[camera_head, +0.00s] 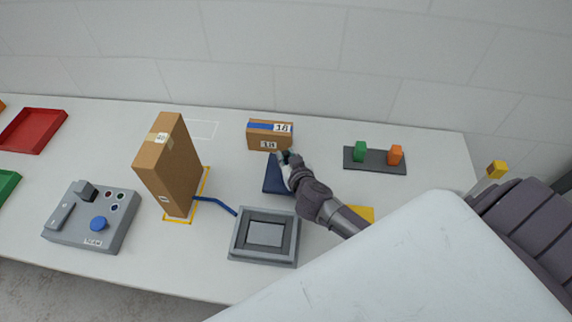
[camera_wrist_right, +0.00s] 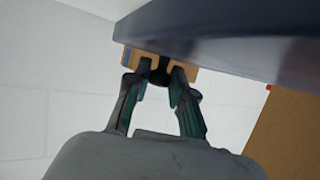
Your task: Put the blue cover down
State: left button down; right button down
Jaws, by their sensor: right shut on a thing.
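The blue cover (camera_head: 273,186) is a dark blue slab just behind the grey framed box, partly hidden by my right gripper (camera_head: 284,160). In the right wrist view, the cover (camera_wrist_right: 240,35) fills the top right as a dark slab. There, the right gripper's fingers (camera_wrist_right: 161,78) are closed on a small black knob-like part beside the cover's underside. Whether the cover touches the table cannot be told. My left gripper is not in view.
A small labelled carton (camera_head: 262,142) stands behind the cover. A tall brown box (camera_head: 170,170) stands left. A grey framed box (camera_head: 265,236) is in front. A dark rack (camera_head: 376,167) with green and orange blocks lies right. A grey control panel (camera_head: 90,220) is at left.

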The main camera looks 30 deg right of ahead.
jog(key=shift+w+f+b, duration=0.2)
jog(key=shift+f+b, duration=0.4)
jog(key=shift+f, duration=1.45)
jog(key=shift+f, duration=0.15)
jog(key=c, duration=1)
grip_release()
jog(key=shift+r, duration=0.2)
jog(key=v, duration=1.2)
jog(key=shift+a+p, duration=0.1)
jog(key=shift+p, duration=0.2)
jog(key=shift+f, duration=0.1)
